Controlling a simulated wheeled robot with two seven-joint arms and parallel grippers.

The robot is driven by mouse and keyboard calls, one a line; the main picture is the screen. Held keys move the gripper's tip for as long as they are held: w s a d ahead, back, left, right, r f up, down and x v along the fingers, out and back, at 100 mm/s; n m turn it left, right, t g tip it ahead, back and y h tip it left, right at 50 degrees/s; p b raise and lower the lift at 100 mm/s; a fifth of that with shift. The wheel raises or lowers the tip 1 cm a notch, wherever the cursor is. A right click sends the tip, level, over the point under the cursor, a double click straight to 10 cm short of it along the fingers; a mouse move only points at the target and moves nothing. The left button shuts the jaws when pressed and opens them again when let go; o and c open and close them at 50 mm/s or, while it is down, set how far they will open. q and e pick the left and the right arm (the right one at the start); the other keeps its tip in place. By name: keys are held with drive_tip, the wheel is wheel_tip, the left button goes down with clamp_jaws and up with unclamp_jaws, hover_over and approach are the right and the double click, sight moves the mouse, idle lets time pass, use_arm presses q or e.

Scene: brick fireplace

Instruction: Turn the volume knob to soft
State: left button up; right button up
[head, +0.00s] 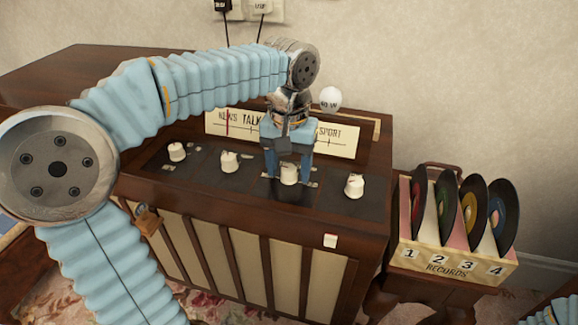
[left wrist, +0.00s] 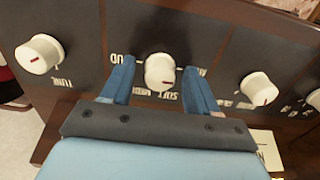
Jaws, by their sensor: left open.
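The volume knob (head: 289,173) is a cream knob on the dark panel of the wooden radio, third from the left in the head view. In the left wrist view the knob (left wrist: 160,70) is in the middle, with partly covered labels reading upside down around it, including SOFT and the end of LOUD. A small red mark shows on its lower side; I cannot tell exactly which label it faces. My left gripper (head: 288,163) is open, its blue fingers on either side of the knob, with small gaps visible. My right gripper is not in view.
Other cream knobs stand to both sides, including the tuning knob (head: 354,185) on the right and another (head: 229,162) on the left. The station dial (head: 335,138) rises behind the panel. A record rack (head: 455,262) stands to the right of the radio.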

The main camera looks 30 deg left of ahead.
use_arm(q)
drive_tip(key=shift+c, duration=0.4)
drive_tip(key=c, duration=1)
drive_tip(key=shift+o, duration=0.2)
drive_tip(key=shift+r+m+p, duration=0.15)
drive_tip(key=shift+m+p, duration=0.5)
drive_tip(key=shift+m, duration=0.45)
drive_tip(key=m+p, duration=0.1)
drive_tip(key=m, duration=0.2)
drive_tip(key=shift+m, duration=0.3)
drive_tip(key=m+p, duration=0.2)
drive_tip(key=m, duration=0.3)
drive_tip(key=shift+m, duration=0.4)
